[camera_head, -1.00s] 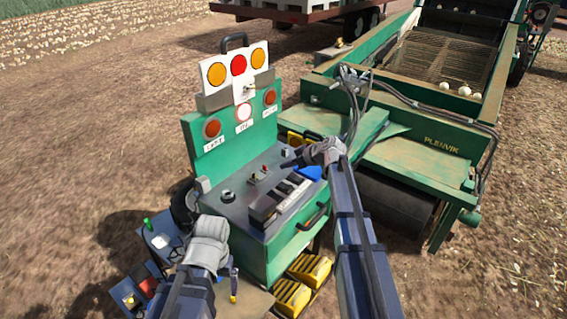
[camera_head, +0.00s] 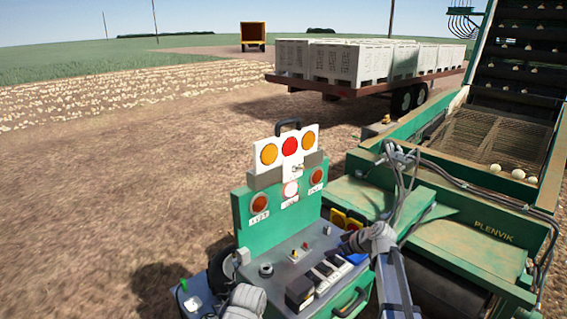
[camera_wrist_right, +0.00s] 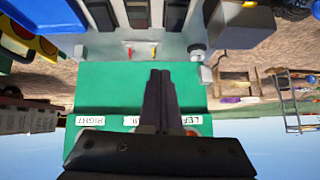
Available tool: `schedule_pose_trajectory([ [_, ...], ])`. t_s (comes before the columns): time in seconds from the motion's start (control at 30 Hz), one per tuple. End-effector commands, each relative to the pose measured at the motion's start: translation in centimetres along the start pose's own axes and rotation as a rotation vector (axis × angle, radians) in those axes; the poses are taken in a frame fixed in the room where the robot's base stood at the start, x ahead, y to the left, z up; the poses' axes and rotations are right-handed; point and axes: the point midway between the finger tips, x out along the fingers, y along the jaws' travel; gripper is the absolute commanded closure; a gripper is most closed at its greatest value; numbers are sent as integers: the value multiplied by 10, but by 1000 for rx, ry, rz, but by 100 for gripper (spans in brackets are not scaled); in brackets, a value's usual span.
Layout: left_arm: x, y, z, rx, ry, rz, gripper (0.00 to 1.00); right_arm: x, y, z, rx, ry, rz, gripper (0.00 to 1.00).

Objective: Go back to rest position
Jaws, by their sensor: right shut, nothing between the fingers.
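My right gripper (camera_head: 346,241) is over the right side of the green control console (camera_head: 262,215) in the head view. Its dark fingers are shut and empty, and they also show in the wrist view (camera_wrist_right: 160,78) in front of the console's labelled green panel (camera_wrist_right: 105,100), which appears upside down. I cannot tell from these views whether the fingers touch the console. My left arm's grey wrist (camera_head: 245,301) is at the bottom edge of the head view, left of the console; its fingers cannot be made out.
The console has switches (camera_head: 326,270), round lamps (camera_head: 290,147) and a front handle (camera_head: 350,303). The green harvester (camera_head: 490,222) stands close on the right, with hoses (camera_head: 405,170) near my right arm. A trailer with white crates (camera_head: 350,62) is behind. Bare soil (camera_head: 130,180) lies open at left.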

Motion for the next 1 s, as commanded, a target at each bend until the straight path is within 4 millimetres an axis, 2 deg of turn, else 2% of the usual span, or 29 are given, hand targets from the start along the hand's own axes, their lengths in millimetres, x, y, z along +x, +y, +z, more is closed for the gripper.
schedule_pose_trajectory([
  [0.03,0,0,0,0,0,0,6,-1,-34,19,43,-68,-13,100],
  [0.1,0,0,0,0,0,0,6,-4,-70,48,129,-187,-9,100],
  [0.2,0,0,0,0,0,0,6,-13,-109,85,249,-340,35,100],
  [0.4,0,0,0,0,0,0,6,-40,-157,142,437,-553,187,100],
  [0.57,2,0,0,0,0,0,6,-65,-181,179,557,-662,342,100],
  [0.6,20,2,-1,1,0,0,6,-46,-180,186,540,-664,329,100],
  [0.87,75,7,-5,7,1,-1,6,2,-207,219,456,-707,307,100],
  [1.0,118,10,-8,12,2,-2,6,37,-227,247,394,-739,293,100],
])
